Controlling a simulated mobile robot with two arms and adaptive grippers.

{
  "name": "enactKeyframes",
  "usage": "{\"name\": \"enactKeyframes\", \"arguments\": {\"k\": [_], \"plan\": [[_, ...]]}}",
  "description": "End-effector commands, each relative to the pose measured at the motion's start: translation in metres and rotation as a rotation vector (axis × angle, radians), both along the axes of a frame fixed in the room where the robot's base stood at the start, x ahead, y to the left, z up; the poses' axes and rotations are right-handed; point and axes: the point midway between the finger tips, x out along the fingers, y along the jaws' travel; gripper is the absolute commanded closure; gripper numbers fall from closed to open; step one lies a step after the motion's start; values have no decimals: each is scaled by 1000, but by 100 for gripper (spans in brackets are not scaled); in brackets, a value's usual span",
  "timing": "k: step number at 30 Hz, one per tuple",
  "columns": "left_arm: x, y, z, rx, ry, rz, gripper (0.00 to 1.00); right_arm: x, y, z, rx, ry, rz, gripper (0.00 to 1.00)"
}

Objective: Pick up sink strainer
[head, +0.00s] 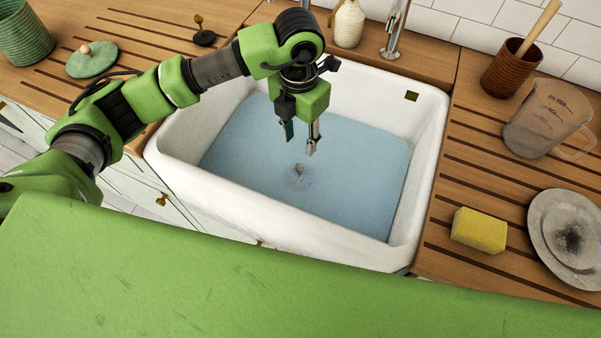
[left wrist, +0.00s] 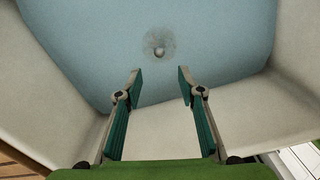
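The sink strainer (head: 300,174) looks like a small grey disc with a pale knob, at the bottom of the white sink (head: 425,150) under bluish water (head: 360,170). The water blurs its edge. It also shows in the left wrist view (left wrist: 160,52), near the top middle, beyond the fingertips. My left gripper (head: 300,143) is open and empty and points down over the sink, above the strainer and apart from it. In the left wrist view its two fingers (left wrist: 159,78) stand wide apart with nothing between them. My right gripper is not in view.
The sink walls surround the gripper. A tap (head: 394,30) and a cream bottle (head: 348,24) stand behind. On the right counter are a yellow sponge (head: 479,231), a grey plate (head: 545,215), a clear jug (head: 540,122) and a brown pot (head: 510,70). A black knobbed piece (head: 204,38) lies left.

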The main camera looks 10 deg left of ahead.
Motion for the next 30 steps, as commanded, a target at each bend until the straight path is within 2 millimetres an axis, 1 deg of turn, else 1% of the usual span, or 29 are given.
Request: {"name": "enactKeyframes", "arguments": {"k": [2,9,12,19,23,25,27,30], "plan": [[-1,3,-12,11,5,4,64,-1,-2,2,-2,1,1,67],[-1,2,-59,8,5,2,64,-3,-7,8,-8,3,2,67],[-1,2,-72,6,4,1,64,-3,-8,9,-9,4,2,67],[-2,1,-89,5,4,0,64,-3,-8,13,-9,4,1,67],[-2,2,-108,6,6,1,64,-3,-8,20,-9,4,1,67],[-2,2,-119,4,6,1,64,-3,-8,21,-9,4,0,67],[-1,2,-127,4,3,0,64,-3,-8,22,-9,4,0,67],[-1,2,-133,4,2,0,64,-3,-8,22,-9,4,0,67]]}}
